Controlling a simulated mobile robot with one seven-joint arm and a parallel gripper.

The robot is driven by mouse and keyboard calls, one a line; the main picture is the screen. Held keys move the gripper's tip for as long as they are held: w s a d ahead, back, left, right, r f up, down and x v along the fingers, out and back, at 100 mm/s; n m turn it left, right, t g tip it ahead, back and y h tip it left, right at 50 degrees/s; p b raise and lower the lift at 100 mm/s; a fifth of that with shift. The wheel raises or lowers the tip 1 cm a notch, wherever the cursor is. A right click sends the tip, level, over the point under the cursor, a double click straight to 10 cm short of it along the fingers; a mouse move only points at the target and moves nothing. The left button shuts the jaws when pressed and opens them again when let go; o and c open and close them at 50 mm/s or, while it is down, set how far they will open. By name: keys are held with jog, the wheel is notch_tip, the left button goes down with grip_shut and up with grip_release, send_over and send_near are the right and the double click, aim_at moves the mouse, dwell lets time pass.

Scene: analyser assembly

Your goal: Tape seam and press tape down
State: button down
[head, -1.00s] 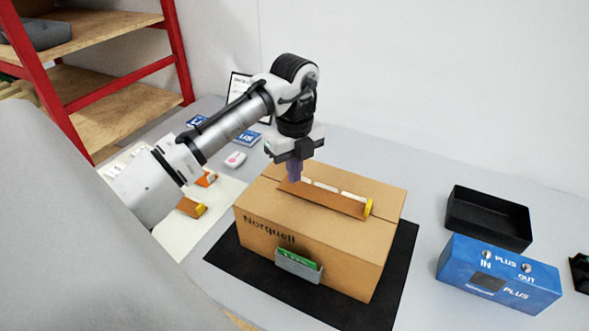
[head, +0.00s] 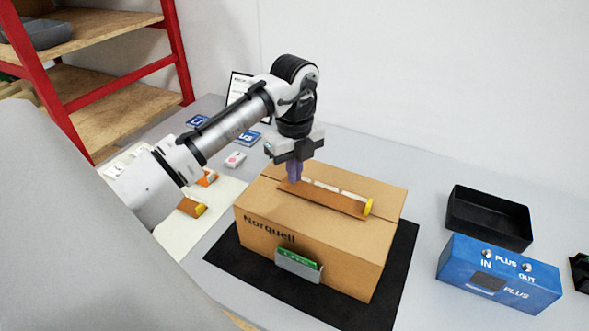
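A closed cardboard box (head: 320,245) marked "Norquell" stands on a black mat (head: 229,260). A brown tape strip (head: 330,200) lies along the top seam, with white segments along its far edge and a yellow end piece (head: 368,207) at its right end. My gripper (head: 294,178) points down at the strip's left end, its purple fingers close together at or just above the tape. I cannot tell whether they touch it or hold anything.
A grey holder (head: 299,267) with a green card stands at the box front. A blue box (head: 497,275) and a black tray (head: 489,218) stand right. A pink-and-white item (head: 235,160) and papers lie left. A red-framed shelf (head: 110,85) stands back left.

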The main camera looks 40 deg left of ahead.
jog(key=shift+f+b, duration=0.3)
jog(key=shift+f, duration=0.4)
dwell(0.4)
dwell(0.3)
jog(key=shift+r+p, duration=2.65)
jog(key=shift+r, duration=0.4)
